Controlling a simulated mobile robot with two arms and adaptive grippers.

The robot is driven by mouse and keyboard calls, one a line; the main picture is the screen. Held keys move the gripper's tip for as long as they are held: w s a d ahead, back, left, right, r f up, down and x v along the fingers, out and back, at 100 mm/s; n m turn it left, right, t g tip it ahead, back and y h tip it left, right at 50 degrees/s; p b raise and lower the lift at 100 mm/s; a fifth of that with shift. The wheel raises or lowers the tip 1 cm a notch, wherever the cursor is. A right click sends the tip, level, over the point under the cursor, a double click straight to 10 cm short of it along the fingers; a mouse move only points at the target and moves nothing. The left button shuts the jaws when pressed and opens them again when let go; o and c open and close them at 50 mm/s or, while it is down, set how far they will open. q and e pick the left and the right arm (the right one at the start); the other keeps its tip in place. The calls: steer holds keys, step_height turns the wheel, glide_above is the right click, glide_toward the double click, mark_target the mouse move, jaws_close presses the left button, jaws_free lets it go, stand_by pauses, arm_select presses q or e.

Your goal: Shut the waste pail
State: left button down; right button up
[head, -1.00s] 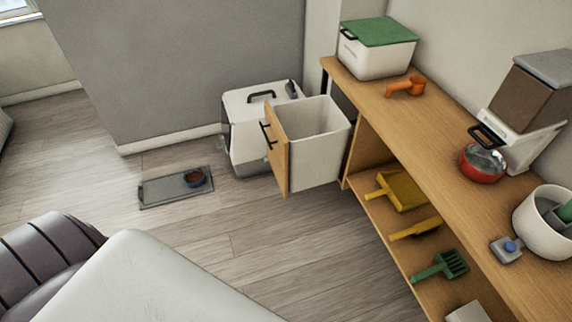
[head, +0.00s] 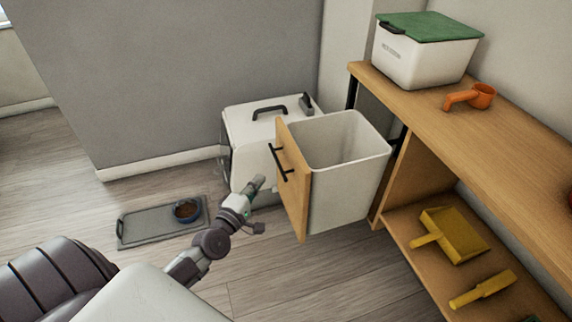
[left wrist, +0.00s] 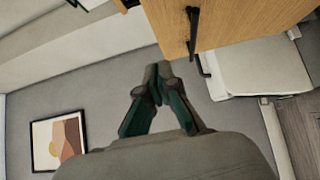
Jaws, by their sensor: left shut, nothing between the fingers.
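The waste pail (head: 345,190) is a white open-topped bin behind a wooden front panel (head: 293,182) with a black handle (head: 279,163). It stands pulled out from the end of the wooden shelf unit, and its inside looks empty. My left gripper (head: 257,184) is shut and empty, just left of the panel and a little below the handle in the head view. In the left wrist view the shut fingertips (left wrist: 158,72) point toward the panel (left wrist: 225,22) and its handle (left wrist: 193,30). Whether they touch the panel I cannot tell. My right gripper is not in view.
A white litter box (head: 250,125) stands behind the pail by the wall. A grey tray (head: 150,222) with a bowl (head: 187,210) lies on the floor at left. The shelf unit (head: 480,125) holds a green-lidded bin (head: 425,60), an orange scoop (head: 470,97) and a yellow dustpan (head: 450,235).

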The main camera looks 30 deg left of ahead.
arm_select(q)
glide_toward(292, 151)
steer(key=a, duration=0.3)
steer(key=w, duration=0.2)
steer(key=w+d, duration=0.1)
steer(key=w, duration=0.2)
steer(key=shift+w+d+f+b, duration=0.1)
steer(key=shift+w+d+b, duration=0.1)
steer(key=shift+b, duration=0.15)
steer(key=shift+w+d, duration=0.45)
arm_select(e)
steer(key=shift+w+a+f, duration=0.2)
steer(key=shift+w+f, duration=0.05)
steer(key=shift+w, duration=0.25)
